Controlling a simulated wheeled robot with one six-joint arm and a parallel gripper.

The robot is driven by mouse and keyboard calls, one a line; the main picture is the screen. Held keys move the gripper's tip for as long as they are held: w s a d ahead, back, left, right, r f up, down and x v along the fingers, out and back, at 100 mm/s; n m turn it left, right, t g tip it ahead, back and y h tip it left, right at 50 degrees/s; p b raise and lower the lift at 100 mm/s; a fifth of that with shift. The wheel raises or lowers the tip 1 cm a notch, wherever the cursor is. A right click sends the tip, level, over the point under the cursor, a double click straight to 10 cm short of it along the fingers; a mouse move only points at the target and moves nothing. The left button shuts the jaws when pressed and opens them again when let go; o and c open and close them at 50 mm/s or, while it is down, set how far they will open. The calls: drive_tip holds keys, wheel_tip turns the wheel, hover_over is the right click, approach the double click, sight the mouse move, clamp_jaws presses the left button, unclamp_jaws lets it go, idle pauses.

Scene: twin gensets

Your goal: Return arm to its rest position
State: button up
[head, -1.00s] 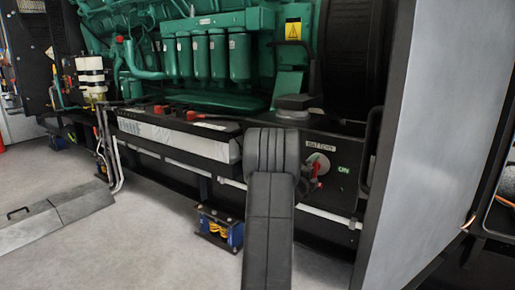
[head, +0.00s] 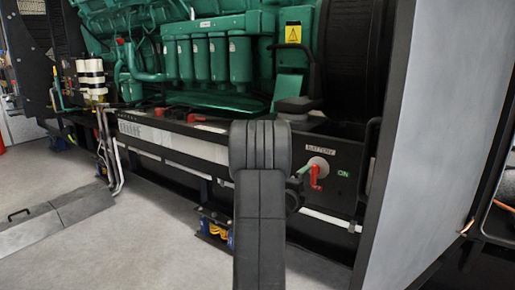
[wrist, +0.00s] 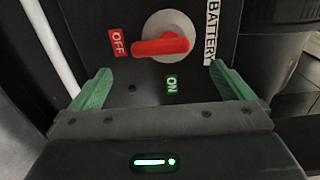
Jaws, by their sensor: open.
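The battery switch has a round grey base with a red handle (head: 316,175) (wrist: 162,45). In the wrist view the handle points at the red OFF label (wrist: 119,43); in the head view it points down. The green ON label (wrist: 172,84) is off to the handle's side. My gripper (wrist: 160,70) is open and empty, its two green fingers spread wide in front of the panel. The handle lies beyond the fingertips, and nothing is between the fingers. In the head view my arm hides most of the gripper; one green finger shows beside the switch.
The green engine (head: 215,55) fills the back. A large grey door panel (head: 430,130) stands close on the right. A white-sided battery tray (head: 175,140) runs left of my arm. A blue-and-yellow unit (head: 215,228) sits low. Open floor (head: 150,230) lies at left.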

sight(315, 174)
drive_tip(key=p+v, duration=0.1)
drive_tip(key=v, duration=0.5)
drive_tip(key=b+x, duration=0.3)
drive_tip(key=x, duration=1)
drive_tip(key=shift+w+d, duration=0.35)
drive_tip(key=n, duration=0.2)
drive_tip(key=n+p, duration=0.1)
drive_tip(key=shift+s+d+r+n, duration=0.1)
drive_tip(key=shift+s+r+n, duration=0.1)
drive_tip(key=shift+n, duration=0.2)
drive_tip(key=n+p, duration=0.2)
drive_tip(key=n, duration=0.1)
drive_tip(key=n+p, duration=0.1)
drive_tip(key=shift+s+d+r+p, duration=0.1)
drive_tip(key=shift+d+r+p, duration=0.05)
drive_tip(key=shift+r+p, duration=0.15)
drive_tip(key=n+p, duration=0.4)
drive_tip(key=p, duration=0.1)
drive_tip(key=n+p, duration=0.2)
drive_tip(key=n, duration=0.1)
drive_tip(key=shift+s+d+r, duration=0.1)
drive_tip(key=shift+d+r, duration=0.05)
drive_tip(key=shift+r, duration=0.2)
drive_tip(key=n+p, duration=0.2)
drive_tip(key=p, duration=0.1)
drive_tip(key=shift+n, duration=0.4)
